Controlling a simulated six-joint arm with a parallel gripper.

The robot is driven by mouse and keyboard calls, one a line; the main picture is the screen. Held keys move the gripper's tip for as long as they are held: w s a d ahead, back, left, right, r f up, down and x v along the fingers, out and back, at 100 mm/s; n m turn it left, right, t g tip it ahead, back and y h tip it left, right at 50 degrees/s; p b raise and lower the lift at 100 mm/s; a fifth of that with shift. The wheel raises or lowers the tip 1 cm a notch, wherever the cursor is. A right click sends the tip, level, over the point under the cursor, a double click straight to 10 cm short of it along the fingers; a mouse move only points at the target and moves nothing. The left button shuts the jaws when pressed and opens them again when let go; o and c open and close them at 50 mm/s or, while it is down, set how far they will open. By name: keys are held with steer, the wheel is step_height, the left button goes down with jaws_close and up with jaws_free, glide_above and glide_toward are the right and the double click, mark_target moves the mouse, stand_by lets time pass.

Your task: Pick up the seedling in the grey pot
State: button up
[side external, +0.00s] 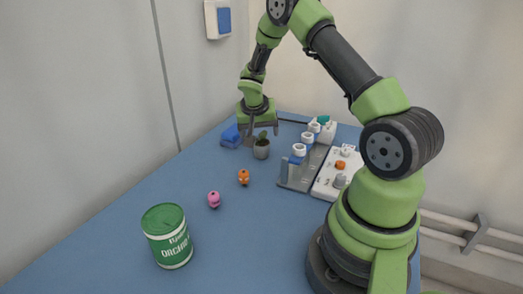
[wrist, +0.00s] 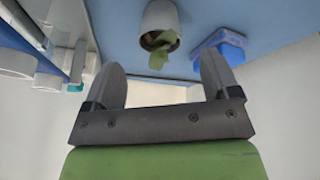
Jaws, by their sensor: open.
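The seedling in the grey pot (side external: 261,149) stands on the blue table top, toward its far end. In the wrist view the pot (wrist: 159,18) shows pale grey at the top, with the seedling's green leaves (wrist: 160,52) spilling from its mouth. My gripper (side external: 262,131) is open and empty, close above and around the top of the seedling in the side view. In the wrist view its two fingers (wrist: 163,78) stand apart, with the leaves between and beyond them. I cannot tell whether a finger touches the plant.
A blue box-like item (side external: 231,137) lies just left of the pot. A grey rack (side external: 289,184) with white-topped blue pieces and a white tray (side external: 325,190) stand to the right. Orange (side external: 243,177) and pink (side external: 214,199) figures and a green can (side external: 167,236) stand nearer the camera.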

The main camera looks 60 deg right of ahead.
mark_target(261, 144)
steer(key=shift+x, duration=3.05)
steer(key=shift+w+d, duration=0.1)
steer(key=shift+d, duration=0.05)
steer(key=c, duration=1)
